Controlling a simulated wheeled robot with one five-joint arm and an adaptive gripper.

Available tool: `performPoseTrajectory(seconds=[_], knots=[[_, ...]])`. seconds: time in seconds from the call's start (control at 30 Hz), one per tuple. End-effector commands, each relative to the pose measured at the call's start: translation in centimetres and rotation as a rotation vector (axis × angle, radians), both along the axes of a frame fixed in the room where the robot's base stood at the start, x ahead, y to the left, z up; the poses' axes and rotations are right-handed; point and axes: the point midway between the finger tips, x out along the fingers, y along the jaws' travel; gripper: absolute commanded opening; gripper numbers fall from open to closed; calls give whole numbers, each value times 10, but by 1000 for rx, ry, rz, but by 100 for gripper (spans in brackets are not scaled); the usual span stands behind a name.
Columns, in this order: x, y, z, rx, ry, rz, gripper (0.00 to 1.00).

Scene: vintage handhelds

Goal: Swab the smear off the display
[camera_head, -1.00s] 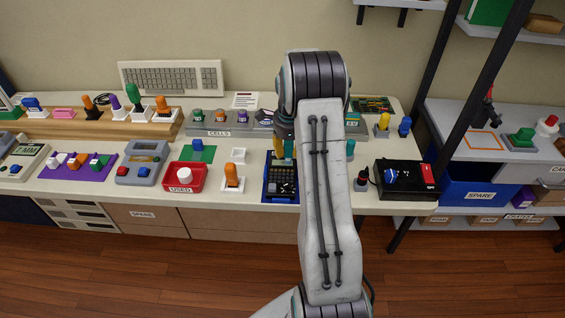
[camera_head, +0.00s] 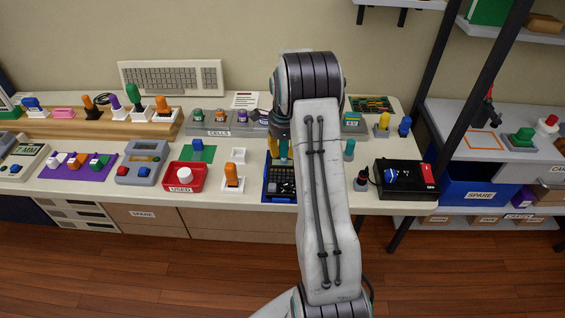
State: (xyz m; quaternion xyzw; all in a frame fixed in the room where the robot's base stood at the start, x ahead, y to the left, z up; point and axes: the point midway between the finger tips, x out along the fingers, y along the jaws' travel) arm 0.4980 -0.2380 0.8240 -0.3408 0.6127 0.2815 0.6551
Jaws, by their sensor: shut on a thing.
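A dark handheld (camera_head: 281,187) with small keys lies in a blue tray (camera_head: 266,196) on the bench, just left of my arm. My gripper (camera_head: 279,142) is over the back part of that handheld, partly hidden by my own arm.
Left of the handheld stand an orange-handled tool (camera_head: 232,176) in a white holder, an empty white holder (camera_head: 238,155) and a red USED bin (camera_head: 185,184). Behind is the grey CELLS rack (camera_head: 220,131). Right are a teal-topped item (camera_head: 349,149) and a black box (camera_head: 405,184).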

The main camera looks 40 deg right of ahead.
Motion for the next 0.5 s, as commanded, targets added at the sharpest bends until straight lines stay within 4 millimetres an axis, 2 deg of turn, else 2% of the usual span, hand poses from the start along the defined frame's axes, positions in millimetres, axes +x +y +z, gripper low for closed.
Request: performPoseTrajectory(seconds=[0.27, 0.5], knots=[[0, 0, 1, -1, -1, 1, 0], [0, 0, 12, -1, -1, 1, 0]])
